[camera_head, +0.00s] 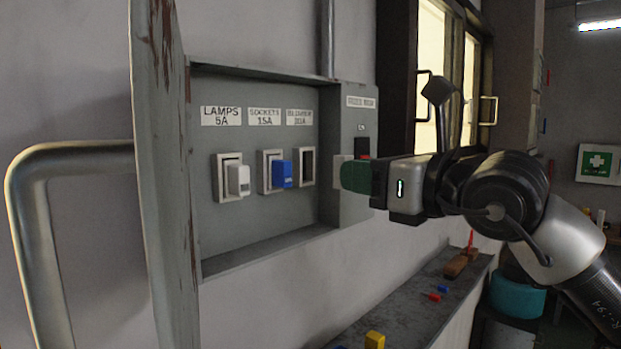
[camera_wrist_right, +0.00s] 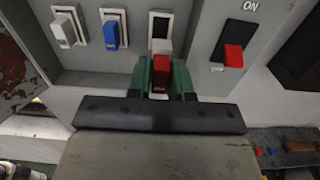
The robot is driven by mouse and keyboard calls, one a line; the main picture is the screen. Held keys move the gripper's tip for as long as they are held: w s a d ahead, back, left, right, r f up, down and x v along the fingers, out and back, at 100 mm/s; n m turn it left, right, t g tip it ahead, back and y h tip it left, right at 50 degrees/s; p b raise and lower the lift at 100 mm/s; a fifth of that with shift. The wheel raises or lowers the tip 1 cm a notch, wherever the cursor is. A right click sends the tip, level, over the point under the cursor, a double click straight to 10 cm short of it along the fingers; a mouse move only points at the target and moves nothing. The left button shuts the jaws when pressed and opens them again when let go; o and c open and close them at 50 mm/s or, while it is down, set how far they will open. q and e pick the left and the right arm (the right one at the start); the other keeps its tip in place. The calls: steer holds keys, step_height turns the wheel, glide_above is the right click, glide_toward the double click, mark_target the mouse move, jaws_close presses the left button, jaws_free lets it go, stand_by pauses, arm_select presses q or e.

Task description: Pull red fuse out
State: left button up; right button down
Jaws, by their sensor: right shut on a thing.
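The red fuse (camera_wrist_right: 160,72) is between the green fingertips of my right gripper (camera_wrist_right: 163,75), which is shut on it. Its pale end (camera_head: 341,171) points toward the panel; in the head view the green fingers hide its red part. The third fuse holder (camera_head: 307,167), under the 30A label, shows a dark empty slot, and it also shows in the right wrist view (camera_wrist_right: 160,24). The fuse is in front of this holder, apart from the dark slot. My left gripper is not in view.
A white fuse (camera_head: 238,180) and a blue fuse (camera_head: 282,174) sit in the neighbouring holders. A red main switch (camera_wrist_right: 234,56) is to the right. The open cabinet door (camera_head: 163,150) stands at the left. A shelf (camera_head: 400,315) below carries small coloured pieces.

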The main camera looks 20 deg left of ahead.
steer(key=b+v, duration=0.7)
steer(key=v, duration=1)
steer(key=shift+d, duration=0.25)
